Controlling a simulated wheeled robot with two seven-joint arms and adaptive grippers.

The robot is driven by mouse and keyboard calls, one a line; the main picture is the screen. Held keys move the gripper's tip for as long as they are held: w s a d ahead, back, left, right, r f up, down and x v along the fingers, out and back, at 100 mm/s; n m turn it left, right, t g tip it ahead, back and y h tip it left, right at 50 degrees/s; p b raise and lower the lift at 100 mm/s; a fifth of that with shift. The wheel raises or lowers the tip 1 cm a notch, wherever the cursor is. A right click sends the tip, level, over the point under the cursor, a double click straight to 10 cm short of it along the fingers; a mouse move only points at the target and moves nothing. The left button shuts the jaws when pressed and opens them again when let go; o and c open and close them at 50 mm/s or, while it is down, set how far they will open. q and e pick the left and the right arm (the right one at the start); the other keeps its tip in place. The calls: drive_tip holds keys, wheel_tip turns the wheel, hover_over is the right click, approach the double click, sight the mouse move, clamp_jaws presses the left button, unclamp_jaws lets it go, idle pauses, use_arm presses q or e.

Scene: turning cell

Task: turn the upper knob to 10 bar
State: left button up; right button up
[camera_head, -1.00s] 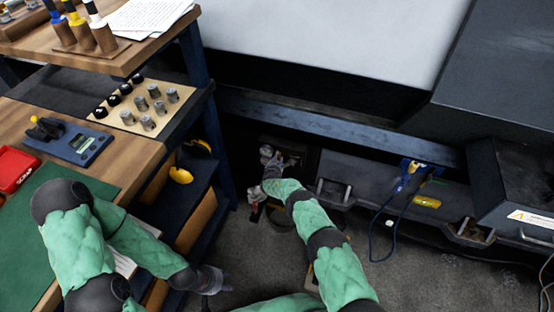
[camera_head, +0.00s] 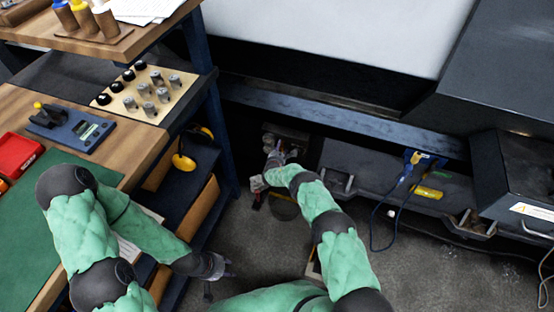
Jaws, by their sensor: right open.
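A small dark unit (camera_head: 299,139) with greyish round fittings sits low against the machine, in the middle of the view. The upper knob is too small and too dark to tell from the other fittings, and its setting cannot be read. My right gripper (camera_head: 274,159) is open just in front of this unit and hides part of it. I cannot tell whether it touches a knob. My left gripper (camera_head: 220,281) hangs beside the bench, above the floor, with its fingers apart and nothing between them.
A wooden bench with a green mat (camera_head: 62,218), a red bin (camera_head: 18,161) and a blue gauge device (camera_head: 79,132) stands at the left. A board of tool holders (camera_head: 143,96) lies behind. A blue cable (camera_head: 381,215) hangs at the right.

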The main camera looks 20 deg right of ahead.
drive_tip(key=v, duration=1)
idle(0.4)
drive_tip(key=s+d+f+m+g+y+p, duration=0.1)
drive_tip(key=s+f+m+g, duration=0.3)
drive_tip(key=s, duration=0.6)
drive_tip(key=s+d+f+m+g+y+p, duration=0.1)
drive_tip(key=s+f+m+g, duration=0.15)
drive_tip(key=s+g, duration=0.55)
drive_tip(key=s+a+r+m+g+y+p, duration=0.1)
drive_tip(key=s+a+r+m+y, duration=0.15)
drive_tip(key=s, duration=0.55)
drive_tip(key=s+a+r+m+g+y+p, duration=0.1)
drive_tip(key=s+a+m+g+y, duration=0.2)
drive_tip(key=s, duration=0.5)
drive_tip(key=s+a+r+m+t+y+p, duration=0.1)
drive_tip(key=s+a+r+m+t, duration=0.1)
drive_tip(key=s+r+m, duration=0.2)
drive_tip(key=s+a+r+m+t+y+p, duration=0.1)
drive_tip(key=s+a+r+m+p, duration=0.1)
drive_tip(key=r+m, duration=0.8)
drive_tip(key=s+a+m, duration=0.1)
drive_tip(key=s+m, duration=0.1)
drive_tip(key=shift+s+a+r+m+t, duration=0.3)
drive_tip(key=shift+s+r+t, duration=0.1)
